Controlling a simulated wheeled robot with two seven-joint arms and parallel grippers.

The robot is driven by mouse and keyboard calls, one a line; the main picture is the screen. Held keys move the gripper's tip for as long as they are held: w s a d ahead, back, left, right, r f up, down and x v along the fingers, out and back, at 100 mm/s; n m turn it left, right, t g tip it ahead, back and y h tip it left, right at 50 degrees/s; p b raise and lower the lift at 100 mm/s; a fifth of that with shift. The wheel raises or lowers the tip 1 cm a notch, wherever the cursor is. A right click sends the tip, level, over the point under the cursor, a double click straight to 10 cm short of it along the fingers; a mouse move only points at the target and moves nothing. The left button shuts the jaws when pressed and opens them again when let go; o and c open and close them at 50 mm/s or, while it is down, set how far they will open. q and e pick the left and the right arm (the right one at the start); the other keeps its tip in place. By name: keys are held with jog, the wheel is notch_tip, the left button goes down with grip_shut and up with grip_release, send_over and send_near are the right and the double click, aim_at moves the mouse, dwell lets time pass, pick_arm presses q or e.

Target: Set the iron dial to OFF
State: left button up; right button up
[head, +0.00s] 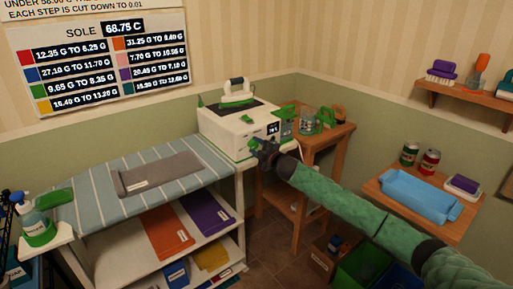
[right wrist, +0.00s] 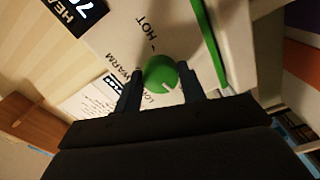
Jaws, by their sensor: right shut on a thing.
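The iron (head: 237,92) rests on top of a white station box (head: 225,128) with a dark panel. The iron dial is a round green knob (right wrist: 160,75) on the box's front face; it shows small in the head view (head: 253,143). My right gripper (right wrist: 155,88) has its two dark fingers on either side of the knob, closed on it; it also shows in the head view (head: 262,150). No OFF mark is readable. My left gripper is not in view.
A striped ironing surface (head: 95,200) with a grey folded cloth (head: 160,173) lies left of the box. A wooden table (head: 330,132) with a glass jar stands right of it. A shelf with a blue tray (head: 420,195) is at the right.

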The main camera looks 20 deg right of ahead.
jog(key=shift+f, duration=0.15)
jog(key=o, duration=1)
jog(key=shift+c, duration=0.2)
jog(key=shift+s+d, duration=0.1)
jog(key=shift+s, duration=0.15)
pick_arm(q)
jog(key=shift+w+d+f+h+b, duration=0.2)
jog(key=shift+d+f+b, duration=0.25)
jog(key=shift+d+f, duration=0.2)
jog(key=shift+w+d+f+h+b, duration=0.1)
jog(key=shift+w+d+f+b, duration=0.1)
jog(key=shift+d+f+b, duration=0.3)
pick_arm(e)
jog(key=v, duration=0.7)
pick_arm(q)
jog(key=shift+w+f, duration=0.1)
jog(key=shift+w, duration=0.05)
pick_arm(e)
jog(key=shift+s, duration=0.1)
